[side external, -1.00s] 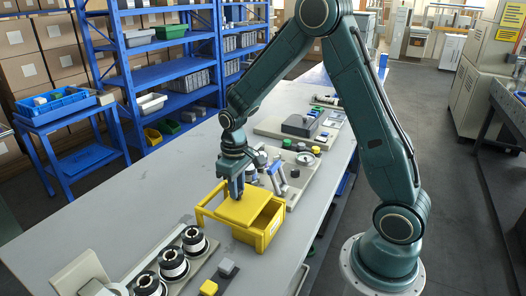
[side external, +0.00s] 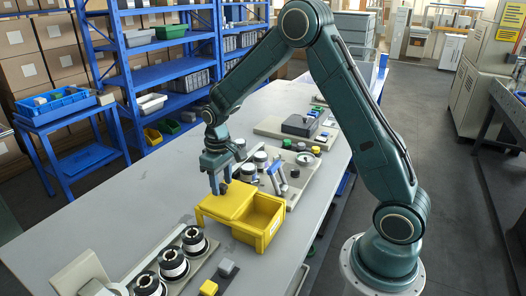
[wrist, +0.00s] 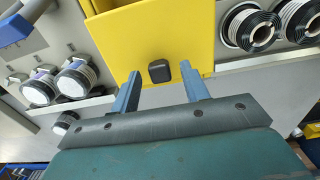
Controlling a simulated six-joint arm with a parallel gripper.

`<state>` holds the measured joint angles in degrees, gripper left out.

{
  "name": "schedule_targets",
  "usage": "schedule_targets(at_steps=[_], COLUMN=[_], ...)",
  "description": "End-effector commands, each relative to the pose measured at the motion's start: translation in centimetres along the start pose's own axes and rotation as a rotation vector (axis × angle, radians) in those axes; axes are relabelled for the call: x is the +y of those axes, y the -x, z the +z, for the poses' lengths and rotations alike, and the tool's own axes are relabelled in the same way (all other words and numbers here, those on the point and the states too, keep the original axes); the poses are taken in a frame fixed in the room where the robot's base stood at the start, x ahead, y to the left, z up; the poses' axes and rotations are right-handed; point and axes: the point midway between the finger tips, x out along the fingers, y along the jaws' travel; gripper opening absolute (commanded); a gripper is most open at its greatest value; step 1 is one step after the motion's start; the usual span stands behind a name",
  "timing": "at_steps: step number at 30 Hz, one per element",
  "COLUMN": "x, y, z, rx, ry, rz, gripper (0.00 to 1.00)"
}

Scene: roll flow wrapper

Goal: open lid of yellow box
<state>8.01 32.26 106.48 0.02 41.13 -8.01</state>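The yellow box (side external: 262,237) sits on the grey bench, its right part uncovered so the inside shows. Its flat yellow lid (side external: 226,205) lies to the left, over the left part of the box. In the wrist view the lid (wrist: 170,35) carries a small black knob (wrist: 159,71) near its edge. My gripper (side external: 219,191) is just above the lid's far left part. In the wrist view its blue fingers (wrist: 162,80) are spread apart, with the knob between and a little beyond the tips, and a gap on each side. They hold nothing.
Black and white rolls on a tray (side external: 173,262) stand at the front left, with small yellow and grey blocks (side external: 217,279) beside them. Behind the box is a beige tray (side external: 297,182) with rolls and a blue-handled tool. The bench left of the box is clear.

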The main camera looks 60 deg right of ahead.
Motion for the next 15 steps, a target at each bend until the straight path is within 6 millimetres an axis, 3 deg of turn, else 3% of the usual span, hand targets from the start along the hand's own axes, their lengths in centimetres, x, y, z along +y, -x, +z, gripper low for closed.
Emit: schedule_targets(at_steps=[8,15], x=[0.0,0.0], y=[0.1,1.6], z=[0.0,0.0], rx=[-0.001,0.001], ry=[0.0,0.0], rz=[0.0,0.0], gripper=[0.45,0.45])
